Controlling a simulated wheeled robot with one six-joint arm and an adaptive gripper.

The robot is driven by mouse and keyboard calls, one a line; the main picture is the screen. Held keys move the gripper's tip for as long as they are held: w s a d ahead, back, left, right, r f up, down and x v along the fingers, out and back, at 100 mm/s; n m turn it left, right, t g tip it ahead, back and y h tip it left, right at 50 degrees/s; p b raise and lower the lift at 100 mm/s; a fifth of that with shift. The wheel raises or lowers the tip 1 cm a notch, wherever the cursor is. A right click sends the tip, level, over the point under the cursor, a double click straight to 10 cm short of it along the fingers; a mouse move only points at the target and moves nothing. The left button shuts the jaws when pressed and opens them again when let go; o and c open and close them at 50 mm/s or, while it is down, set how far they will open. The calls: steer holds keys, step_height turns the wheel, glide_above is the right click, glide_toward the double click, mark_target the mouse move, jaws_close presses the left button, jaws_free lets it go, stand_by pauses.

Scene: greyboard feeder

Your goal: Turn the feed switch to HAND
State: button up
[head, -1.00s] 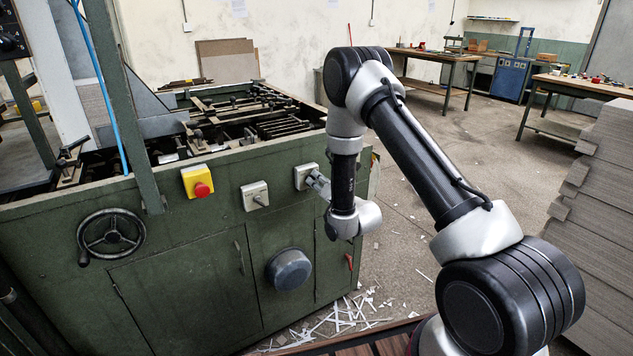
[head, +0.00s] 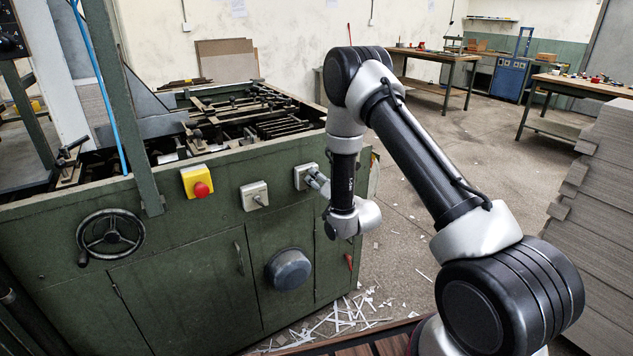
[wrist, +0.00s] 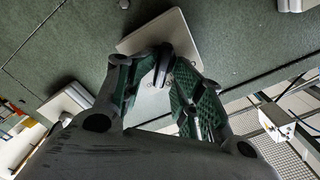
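Two grey rotary switches sit on pale plates on the front of the green machine. My gripper (head: 319,182) is at the right-hand switch (head: 301,176); the left-hand switch (head: 254,195) is free. No label is readable, so I cannot tell the switch's position by name. In the wrist view, the pale switch plate (wrist: 178,33) lies just beyond my gripper (wrist: 166,64). Its two green-padded fingers close in on the dark switch handle (wrist: 161,68), one on each side, and appear to grip it. The fingers partly hide the handle.
A yellow box with a red stop button (head: 201,188) is left of the switches. A handwheel (head: 111,233) and a round grey knob cover (head: 289,269) project from the machine front. Stacked greyboard (head: 600,200) stands at right. Paper scraps litter the floor.

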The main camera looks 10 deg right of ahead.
steer(key=shift+s+d+f, duration=0.1)
steer(key=shift+s, duration=0.2)
steer(key=v, duration=1.1)
steer(key=shift+s, duration=0.15)
